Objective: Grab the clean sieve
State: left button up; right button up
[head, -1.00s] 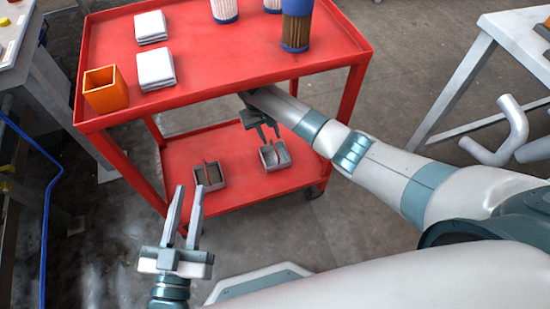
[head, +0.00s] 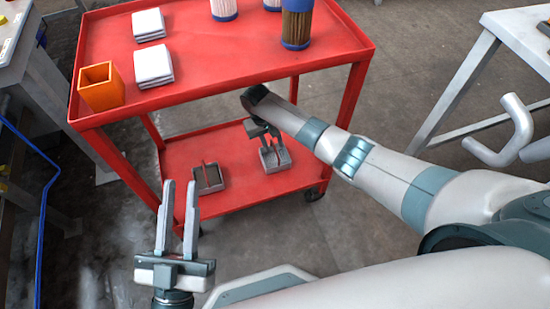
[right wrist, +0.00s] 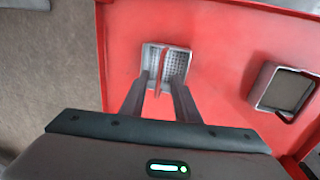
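A light grey mesh sieve (head: 282,158) sits at the right on the cart's lower shelf. In the right wrist view this clean-looking sieve (right wrist: 180,66) has a thin upright red handle across its middle. My right gripper (head: 268,142) is just above it; in the wrist view its open fingers (right wrist: 158,80) are on either side of the handle, and contact cannot be told. A second sieve (head: 208,184) with a darker inside lies to the left; it also shows at the right of the wrist view (right wrist: 284,92). My left gripper (head: 180,188) is open and empty in front of the cart.
The red cart's upper shelf (head: 200,70) overhangs the sieves. It carries an orange box (head: 101,88), folded white cloths (head: 152,66) and several filter cylinders (head: 297,24). A grey-white table (head: 480,60) stands at the right. A cart leg (head: 348,105) is near my right arm.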

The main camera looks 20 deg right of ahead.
aim_at(275, 149)
jog(key=shift+f, duration=0.15)
